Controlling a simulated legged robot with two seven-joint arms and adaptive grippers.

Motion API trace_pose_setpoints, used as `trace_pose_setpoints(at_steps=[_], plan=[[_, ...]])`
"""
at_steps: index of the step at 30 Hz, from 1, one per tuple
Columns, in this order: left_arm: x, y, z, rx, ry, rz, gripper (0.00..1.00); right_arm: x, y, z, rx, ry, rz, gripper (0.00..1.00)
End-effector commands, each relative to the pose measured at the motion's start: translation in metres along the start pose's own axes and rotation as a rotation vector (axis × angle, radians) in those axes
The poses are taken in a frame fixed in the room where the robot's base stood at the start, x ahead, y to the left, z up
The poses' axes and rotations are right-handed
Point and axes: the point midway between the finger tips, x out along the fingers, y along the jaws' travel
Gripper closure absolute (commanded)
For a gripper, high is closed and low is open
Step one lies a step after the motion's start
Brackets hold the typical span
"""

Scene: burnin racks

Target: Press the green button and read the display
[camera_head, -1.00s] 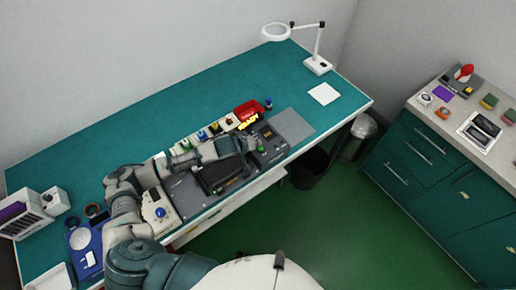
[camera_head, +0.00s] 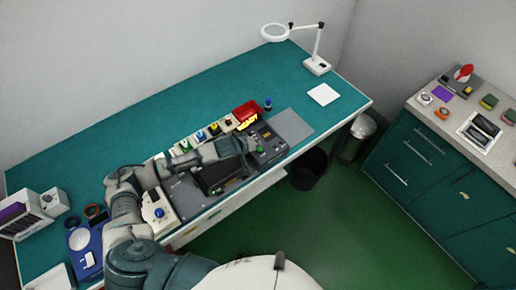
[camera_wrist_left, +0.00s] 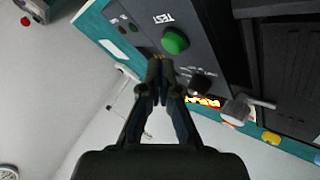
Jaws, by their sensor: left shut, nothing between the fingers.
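The green button (camera_wrist_left: 174,41) is a round dome on a dark panel beside the word TEST in the left wrist view. My left gripper (camera_wrist_left: 157,88) is shut and empty, its tips pointing at the panel close to the button; I cannot tell whether they touch anything. In the head view my left gripper (camera_head: 247,146) is over the dark test unit (camera_head: 269,143) and hides part of it. The lit display (camera_head: 247,121) shows yellow letters that look like READY. It also shows in the left wrist view (camera_wrist_left: 203,101), too slanted to read. My right gripper is not in view.
A red bin (camera_head: 246,110) and a row of small coloured items stand behind the unit. A magnifier lamp (camera_head: 317,65) and a white sheet (camera_head: 323,95) are at the right end of the teal bench (camera_head: 150,115). Much of the bench's back is clear.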

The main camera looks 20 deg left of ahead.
Motion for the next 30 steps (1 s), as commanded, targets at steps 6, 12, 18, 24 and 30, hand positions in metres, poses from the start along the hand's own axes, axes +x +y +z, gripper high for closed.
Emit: trace_pose_setpoints(at_steps=[6, 12, 18, 24, 30], plan=[[0.001, 0.002, 0.002, 0.000, -0.002, 0.001, 1.00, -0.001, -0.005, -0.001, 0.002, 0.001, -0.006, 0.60], [0.004, 0.000, 0.005, -0.001, -0.001, 0.003, 1.00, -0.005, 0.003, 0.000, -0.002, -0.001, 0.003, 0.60], [0.005, -0.001, 0.006, 0.000, 0.000, 0.002, 1.00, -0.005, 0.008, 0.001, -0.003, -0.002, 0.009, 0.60], [0.005, -0.001, 0.006, 0.000, -0.001, 0.002, 1.00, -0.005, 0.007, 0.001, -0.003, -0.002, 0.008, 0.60], [0.007, -0.001, 0.007, 0.000, -0.001, 0.001, 1.00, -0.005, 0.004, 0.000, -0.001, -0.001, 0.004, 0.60]])
